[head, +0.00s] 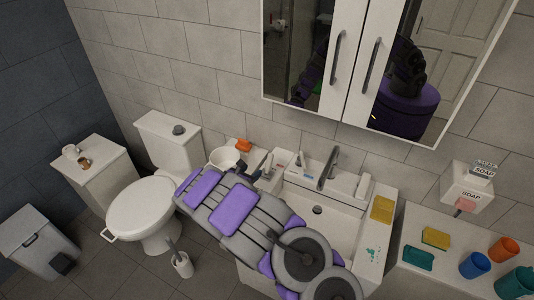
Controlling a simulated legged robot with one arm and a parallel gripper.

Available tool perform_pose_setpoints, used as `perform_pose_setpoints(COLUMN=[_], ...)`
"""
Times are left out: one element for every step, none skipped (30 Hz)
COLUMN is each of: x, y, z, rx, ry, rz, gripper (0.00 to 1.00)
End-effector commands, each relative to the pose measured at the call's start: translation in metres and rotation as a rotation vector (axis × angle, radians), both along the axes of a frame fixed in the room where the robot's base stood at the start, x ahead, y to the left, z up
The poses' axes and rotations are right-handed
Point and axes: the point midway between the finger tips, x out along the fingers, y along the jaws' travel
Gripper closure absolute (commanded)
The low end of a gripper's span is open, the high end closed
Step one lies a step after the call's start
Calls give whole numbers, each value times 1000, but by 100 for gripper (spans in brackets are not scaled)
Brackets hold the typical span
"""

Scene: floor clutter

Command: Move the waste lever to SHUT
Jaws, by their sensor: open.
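The white sink (335,224) is at centre right, with a tall grey tap (328,168) on its back ledge and a dark round drain (317,210) in its basin. No lever marked SHUT can be read; a small fitting (269,167) left of the tap may be the waste lever, but it is too small to tell its position. My gripper (255,170) is open near this fitting, at the sink's back left corner. Contact cannot be told. My purple and grey arm covers the sink's front left part.
A mirrored cabinet (343,62) hangs above the sink. A white bowl (224,158) and an orange item (243,145) are left of my gripper. The toilet (141,203) stands further left. Sponges and cups crowd the right counter (410,232); a soap dispenser (462,184) hangs above it.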

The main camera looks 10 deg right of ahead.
Motion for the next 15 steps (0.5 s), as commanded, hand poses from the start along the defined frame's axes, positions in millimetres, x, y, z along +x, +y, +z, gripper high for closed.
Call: perform_pose_setpoints(x=[0,1,3,4,6,9,12,15,20,24,29,35,40,44,50], y=[3,3,1,-1,-4,-8,-11,-14,-19,-23,-25,-27,-29,-32,-34], z=[-4,-6,-7,-8,-9,-11,-13,-15,-17,-19,-22,-25,-27,-30,-34], rx=[-2,-3,-3,-2,0,1,2,4,3,3,4,5,3,2,1], ry=[8,10,11,13,13,13,13,14,14,14,14,13,12,12,13], rz=[13,16,20,20,18,18,18,16,14,13,14,15,15,14,14], gripper=[45,45,45,45,45,45,45,45,45,45,45,45,45,45,45])
